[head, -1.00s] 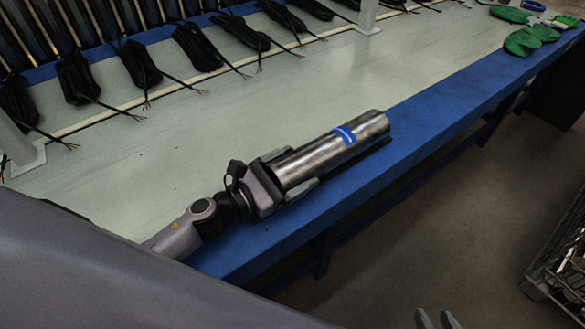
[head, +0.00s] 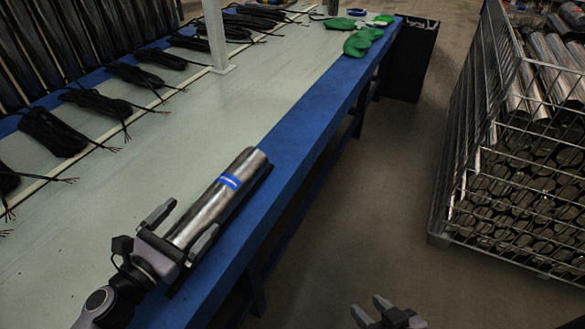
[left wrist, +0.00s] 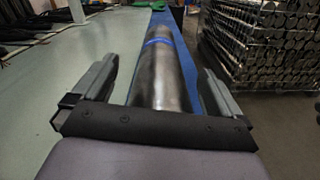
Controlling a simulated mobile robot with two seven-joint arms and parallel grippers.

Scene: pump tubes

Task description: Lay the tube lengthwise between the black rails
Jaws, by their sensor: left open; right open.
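The shiny metal tube (head: 228,185) with a blue band lies lengthwise along the table's blue front edge. A dark rail strip (head: 262,176) shows along its right side; the rail on its other side is hidden from the head view. My left gripper (head: 188,224) is open around the tube's near end, one finger on each side with gaps. The left wrist view shows the tube (left wrist: 162,75) running straight away between the spread fingers. My right gripper (head: 369,309) is open and empty, low over the floor beside the table.
Black cable bundles (head: 100,102) line the back of the pale table (head: 190,125). A white post (head: 216,40) stands on it, and green gloves (head: 360,42) lie at the far end. A wire crate full of tubes (head: 490,215) stands on the floor at right.

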